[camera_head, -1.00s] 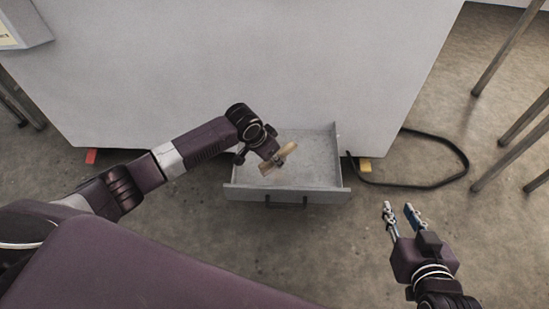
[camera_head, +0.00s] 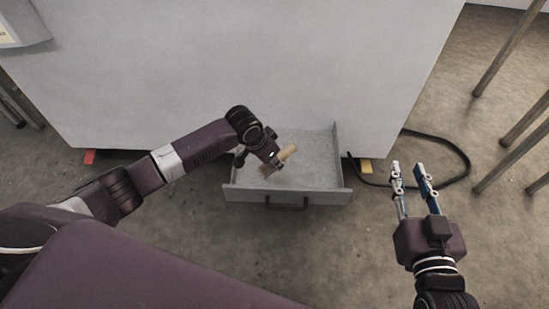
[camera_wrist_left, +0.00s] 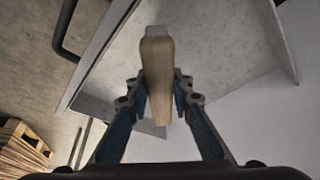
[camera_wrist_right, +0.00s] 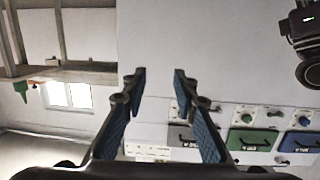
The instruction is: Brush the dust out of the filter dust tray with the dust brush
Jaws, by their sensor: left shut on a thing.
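The filter dust tray (camera_head: 335,160) is a grey open drawer pulled out at the foot of a large grey cabinet, with a dark handle on its front. My left gripper (camera_head: 277,161) is over the tray and shut on the wooden handle of the dust brush (camera_head: 287,153). The brush also shows between the fingers in the left wrist view (camera_wrist_left: 157,75). Its bristle end is low in the tray; whether it touches the floor of it I cannot tell. My right gripper (camera_head: 410,172) is open and empty, right of the tray. I cannot make out the dust clearly.
The grey cabinet (camera_head: 240,60) stands behind the tray. A black cable (camera_head: 462,160) loops over the floor at the right, beside a yellow block (camera_head: 366,166). Metal legs (camera_head: 505,55) stand at the far right. The concrete floor in front is clear.

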